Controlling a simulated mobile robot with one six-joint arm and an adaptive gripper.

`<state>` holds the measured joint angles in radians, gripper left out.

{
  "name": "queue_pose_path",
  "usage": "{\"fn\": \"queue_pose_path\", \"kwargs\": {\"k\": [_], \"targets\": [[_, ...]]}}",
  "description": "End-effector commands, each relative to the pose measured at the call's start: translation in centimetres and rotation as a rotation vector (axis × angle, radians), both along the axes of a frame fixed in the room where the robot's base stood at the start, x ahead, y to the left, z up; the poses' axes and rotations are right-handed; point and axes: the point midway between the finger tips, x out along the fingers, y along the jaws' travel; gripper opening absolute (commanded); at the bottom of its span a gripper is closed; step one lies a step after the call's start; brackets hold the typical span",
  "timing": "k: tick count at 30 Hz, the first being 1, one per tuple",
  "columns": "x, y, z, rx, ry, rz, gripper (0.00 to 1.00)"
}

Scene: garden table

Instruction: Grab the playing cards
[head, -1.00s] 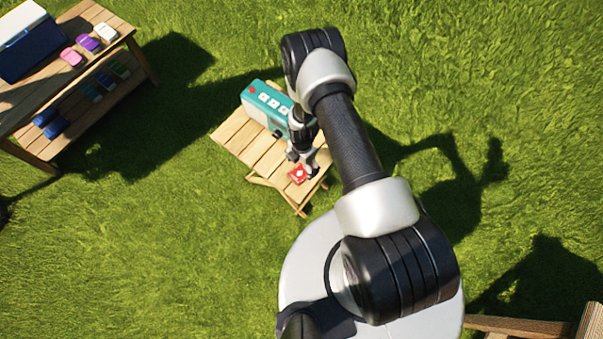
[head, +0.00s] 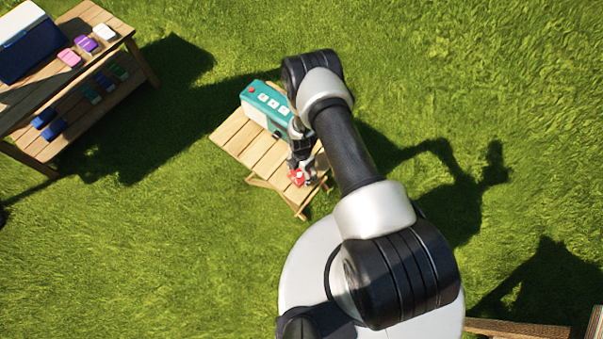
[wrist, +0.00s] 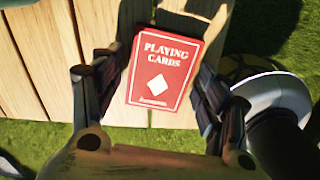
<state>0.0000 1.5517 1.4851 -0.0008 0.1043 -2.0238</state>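The playing cards are a red box (wrist: 163,70) with white lettering and a white diamond, lying flat on the small wooden table (head: 242,139). In the head view the red box (head: 297,177) shows near the table's front right corner, partly covered by my gripper (head: 302,170). In the wrist view my gripper (wrist: 153,97) is open, with one finger on the left and one on the right of the box. The left finger is close to the box's side, and a small gap shows at the right. I cannot tell whether either finger touches it.
A teal and white box with buttons (head: 265,104) stands at the back of the small table. A larger wooden table (head: 103,63) at upper left holds a blue cooler (head: 30,48) and several small items. Grass lies all around.

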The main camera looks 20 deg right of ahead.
Motion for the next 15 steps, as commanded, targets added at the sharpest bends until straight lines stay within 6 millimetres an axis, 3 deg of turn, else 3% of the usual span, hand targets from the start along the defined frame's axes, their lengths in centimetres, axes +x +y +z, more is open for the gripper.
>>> {"fn": "queue_pose_path", "kwargs": {"k": [15], "targets": [[0.00,0.00,0.01,0.000,0.000,0.000,0.30]]}}
